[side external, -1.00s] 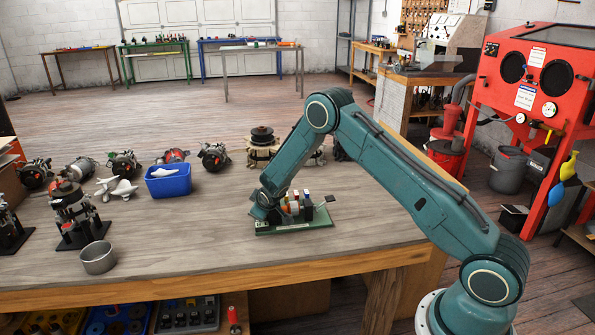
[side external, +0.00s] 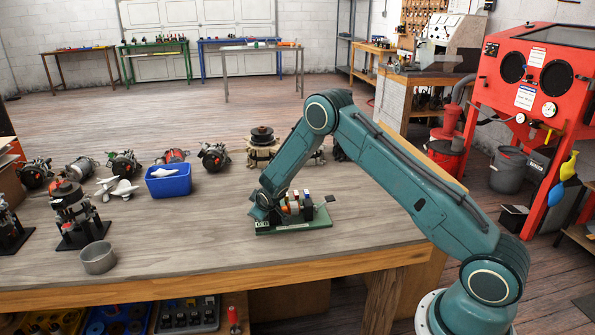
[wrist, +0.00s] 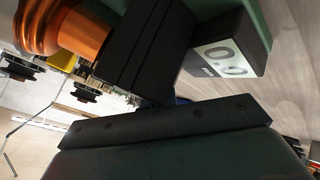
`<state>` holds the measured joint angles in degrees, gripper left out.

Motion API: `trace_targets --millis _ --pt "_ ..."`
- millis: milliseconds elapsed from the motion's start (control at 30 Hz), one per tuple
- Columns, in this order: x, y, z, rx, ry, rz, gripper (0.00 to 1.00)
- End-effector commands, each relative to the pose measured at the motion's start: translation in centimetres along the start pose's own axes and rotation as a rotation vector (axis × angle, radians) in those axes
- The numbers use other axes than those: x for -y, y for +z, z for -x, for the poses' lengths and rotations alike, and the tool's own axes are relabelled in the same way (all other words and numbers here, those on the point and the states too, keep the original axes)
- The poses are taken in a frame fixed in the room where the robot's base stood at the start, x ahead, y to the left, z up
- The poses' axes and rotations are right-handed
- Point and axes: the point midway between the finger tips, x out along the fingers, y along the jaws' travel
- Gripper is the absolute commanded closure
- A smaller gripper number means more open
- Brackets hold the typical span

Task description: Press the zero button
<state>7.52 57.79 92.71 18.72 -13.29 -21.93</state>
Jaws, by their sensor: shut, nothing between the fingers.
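A green base plate (side external: 318,224) lies on the workbench and carries a small gauge with a black housing. I cannot make out the zero button itself. My gripper (side external: 274,216) is shut and empty, low over the left part of the gauge beside the display; whether it touches is unclear. A copper-orange ringed part (wrist: 72,30) and black blocks (wrist: 150,45) are close up in the wrist view.
A blue bin (side external: 168,181) with a pale part in it and a metal cup (side external: 98,258) stand to the left. Several alternators line the back of the workbench (side external: 200,235). The bench right of the plate is clear.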

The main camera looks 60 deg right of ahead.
Motion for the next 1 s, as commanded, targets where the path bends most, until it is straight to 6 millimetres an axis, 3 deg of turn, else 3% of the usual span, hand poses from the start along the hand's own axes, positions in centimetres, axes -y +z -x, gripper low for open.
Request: trace_targets --millis 33,1000 --pt "0.5 1.3 -0.4 0.028 -0.011 0.003 1.00" --pt "-0.7 0.3 1.1 0.018 -0.005 0.003 1.00"
